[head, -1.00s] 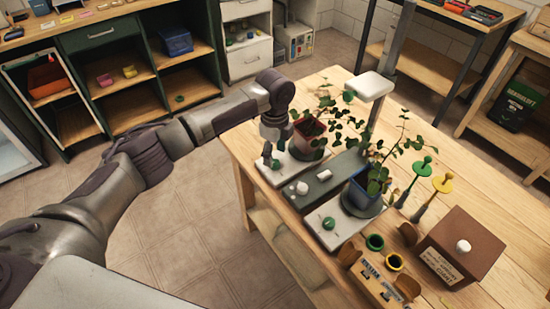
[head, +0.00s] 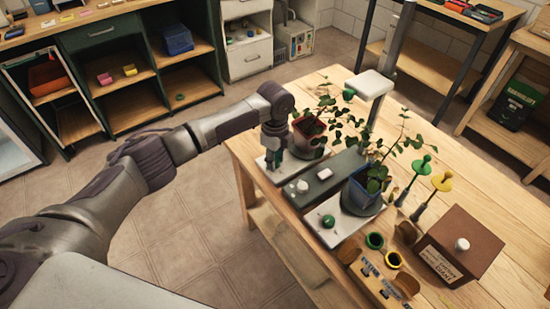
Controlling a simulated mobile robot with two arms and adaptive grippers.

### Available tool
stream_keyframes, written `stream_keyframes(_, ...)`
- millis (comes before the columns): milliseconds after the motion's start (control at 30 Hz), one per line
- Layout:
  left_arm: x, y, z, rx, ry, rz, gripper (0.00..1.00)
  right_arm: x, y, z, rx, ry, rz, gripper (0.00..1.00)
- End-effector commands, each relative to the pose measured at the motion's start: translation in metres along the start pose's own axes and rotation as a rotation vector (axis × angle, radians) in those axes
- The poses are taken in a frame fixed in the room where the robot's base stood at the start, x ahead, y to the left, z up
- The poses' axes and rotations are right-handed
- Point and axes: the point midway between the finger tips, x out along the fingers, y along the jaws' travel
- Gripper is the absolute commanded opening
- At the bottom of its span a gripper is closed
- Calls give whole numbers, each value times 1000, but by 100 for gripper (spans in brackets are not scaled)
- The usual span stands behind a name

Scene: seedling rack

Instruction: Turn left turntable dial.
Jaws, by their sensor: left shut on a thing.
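The left turntable (head: 268,173) is a white base at the left edge of the wooden table, with a plant in a dark red pot (head: 307,132) on it. My left gripper (head: 274,164) points down at the front of this base and is shut on its dial. The dial is almost wholly hidden by the fingers, so its angle cannot be told. The right turntable (head: 352,232) carries a plant in a blue pot (head: 359,190); its green dial (head: 327,221) is in plain sight. My right gripper is not in view.
Green and yellow tools (head: 421,165), a brown box (head: 462,245) and small cups (head: 375,240) are to the right. Leaves hang close to my left gripper.

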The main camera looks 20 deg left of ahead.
Motion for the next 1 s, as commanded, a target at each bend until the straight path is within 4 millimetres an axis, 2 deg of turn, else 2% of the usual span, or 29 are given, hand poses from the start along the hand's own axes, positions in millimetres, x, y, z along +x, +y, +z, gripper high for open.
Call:
stream_keyframes(267,-2,0,0,-39,2,2,0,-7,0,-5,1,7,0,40)
stream_keyframes(467,-4,1,-1,-147,2,4,0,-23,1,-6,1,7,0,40)
stream_keyframes(1000,-4,0,-1,-643,3,3,0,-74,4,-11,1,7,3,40)
